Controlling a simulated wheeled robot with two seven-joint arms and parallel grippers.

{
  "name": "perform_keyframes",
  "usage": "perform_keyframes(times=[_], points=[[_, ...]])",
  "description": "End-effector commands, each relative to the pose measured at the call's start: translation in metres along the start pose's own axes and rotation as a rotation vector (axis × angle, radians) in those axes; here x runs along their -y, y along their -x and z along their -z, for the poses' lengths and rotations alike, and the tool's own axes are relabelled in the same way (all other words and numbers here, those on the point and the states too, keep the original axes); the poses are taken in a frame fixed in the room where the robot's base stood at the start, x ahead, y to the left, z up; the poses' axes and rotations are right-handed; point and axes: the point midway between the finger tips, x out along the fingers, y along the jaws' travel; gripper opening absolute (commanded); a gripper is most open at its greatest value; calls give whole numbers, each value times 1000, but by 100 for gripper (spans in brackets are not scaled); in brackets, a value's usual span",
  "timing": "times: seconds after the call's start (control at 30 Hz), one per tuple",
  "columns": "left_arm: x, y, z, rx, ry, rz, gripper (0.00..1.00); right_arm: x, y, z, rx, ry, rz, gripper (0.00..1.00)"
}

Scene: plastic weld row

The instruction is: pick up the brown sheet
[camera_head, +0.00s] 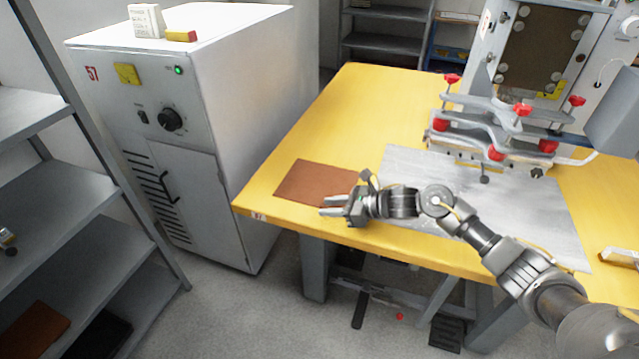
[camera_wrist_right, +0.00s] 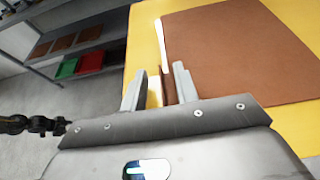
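The brown sheet (camera_head: 312,181) lies flat on the yellow table near its front left corner. It also fills much of the upper right of the right wrist view (camera_wrist_right: 235,50). My right gripper (camera_head: 328,206) is at the sheet's front edge, low over the table. Its two fingers are apart in the right wrist view (camera_wrist_right: 155,88). The right finger overlaps the sheet in that view, and a narrow strip of brown shows between the fingers. Whether they touch the sheet I cannot tell. My left gripper does not show in the head view.
A grey metal plate (camera_head: 405,165) lies right of the sheet, beside a clamp fixture with red knobs (camera_head: 495,130). A white cabinet (camera_head: 225,110) stands left of the table. A grey shelf (camera_head: 75,215) at far left holds another brown piece (camera_head: 35,328).

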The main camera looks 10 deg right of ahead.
Motion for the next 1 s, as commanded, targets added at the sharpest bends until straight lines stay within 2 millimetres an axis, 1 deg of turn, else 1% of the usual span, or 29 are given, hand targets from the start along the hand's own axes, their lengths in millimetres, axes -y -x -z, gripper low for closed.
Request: perform_keyframes(times=[0.1,0.33,0.57,1.0], points=[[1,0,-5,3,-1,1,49,0,-8,0,0,-1,0,30],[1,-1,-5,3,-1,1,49,0,-9,0,-1,0,0,30],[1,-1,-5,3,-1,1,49,0,-9,0,-1,0,0,0],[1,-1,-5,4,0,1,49,1,-8,-2,1,1,1,0]])
